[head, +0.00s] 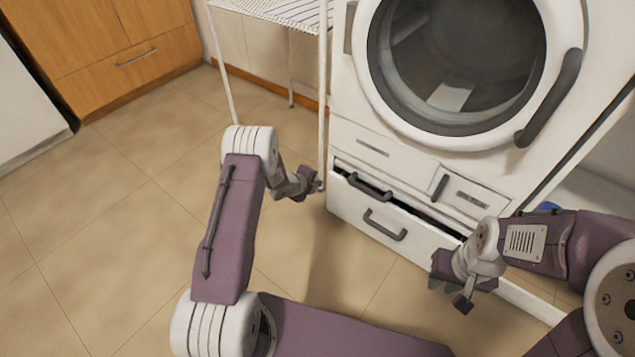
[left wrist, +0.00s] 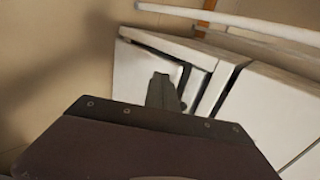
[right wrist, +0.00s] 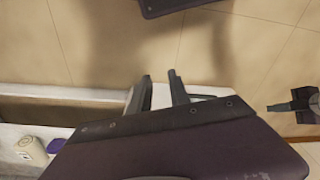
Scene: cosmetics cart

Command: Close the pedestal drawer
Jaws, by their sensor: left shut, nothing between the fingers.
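The pedestal drawer (head: 385,224) is the white front with a dark grey handle below the washing machine. It stands out a little, with a dark gap along its top edge. In the left wrist view, white panels (left wrist: 150,62) with a dark gap between them lie ahead of the gripper. My left gripper (head: 318,185) is shut and empty at the drawer's left end; I cannot tell whether it touches. It also shows in the left wrist view (left wrist: 164,88). My right gripper (head: 449,288) is open and empty in front of the drawer's right part, its fingers apart in the right wrist view (right wrist: 160,80).
The washing machine (head: 350,110) stands above, with a round door. A white wire rack (head: 285,12) stands left of it. A white bottle (right wrist: 31,149) and a purple item (right wrist: 56,146) show at lower left. Tiled floor (head: 110,220) is open at left.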

